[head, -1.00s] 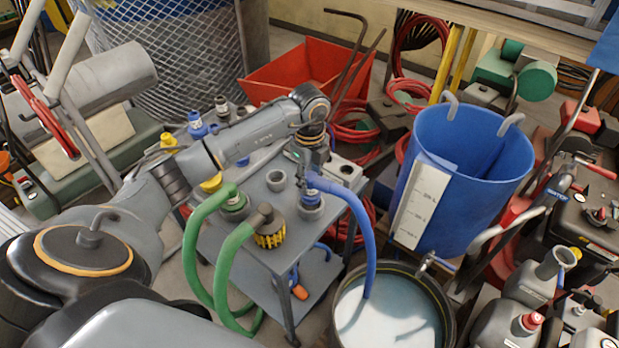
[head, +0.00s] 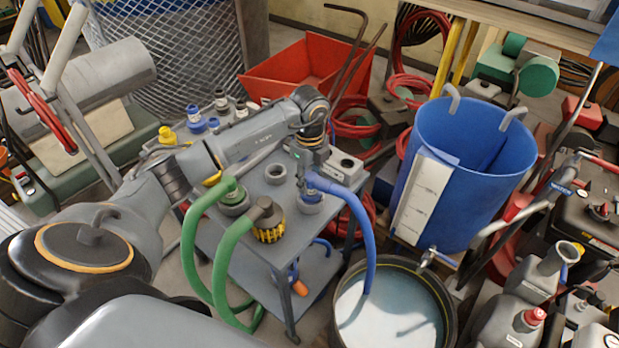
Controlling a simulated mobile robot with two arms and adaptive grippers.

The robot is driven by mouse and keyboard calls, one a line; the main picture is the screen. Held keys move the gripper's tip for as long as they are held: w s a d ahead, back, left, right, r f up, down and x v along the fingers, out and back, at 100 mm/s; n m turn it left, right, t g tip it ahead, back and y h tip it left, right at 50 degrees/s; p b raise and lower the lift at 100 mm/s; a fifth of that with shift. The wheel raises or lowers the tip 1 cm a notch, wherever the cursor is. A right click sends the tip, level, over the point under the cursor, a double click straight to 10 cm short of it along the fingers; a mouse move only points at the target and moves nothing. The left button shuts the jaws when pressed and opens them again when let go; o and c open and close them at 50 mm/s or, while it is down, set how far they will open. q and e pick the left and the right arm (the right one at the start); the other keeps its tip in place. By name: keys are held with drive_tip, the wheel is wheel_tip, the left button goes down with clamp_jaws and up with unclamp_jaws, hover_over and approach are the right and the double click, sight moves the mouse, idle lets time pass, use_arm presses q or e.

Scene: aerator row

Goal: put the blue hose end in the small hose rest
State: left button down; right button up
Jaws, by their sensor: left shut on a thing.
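The blue hose (head: 358,222) rises from a round tub of pale liquid and bends over to the grey cart top (head: 205,238). Its end meets my left gripper (head: 309,172), which is shut on the blue hose end (head: 313,181). The hose end is directly above a grey ring-shaped rest (head: 310,203) at the cart's right side. I cannot tell whether it is seated in it. Another grey ring-shaped rest (head: 276,174) stands empty to the left. The gripper's fingers are partly hidden. My right gripper is not in view.
Two green hose ends stand left on the cart; one green hose (head: 195,238) sits in a grey ring, the other has a yellow strainer (head: 268,231). The tub (head: 446,300) stands in front, the tall blue barrel (head: 455,170) to the right. Several capped bottles stand behind.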

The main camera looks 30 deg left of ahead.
use_arm(q)
drive_tip(key=shift+f+b, duration=0.4)
drive_tip(key=shift+f, duration=0.25)
drive_tip(key=c, duration=0.8)
unclamp_jaws()
drive_tip(key=shift+c, duration=0.2)
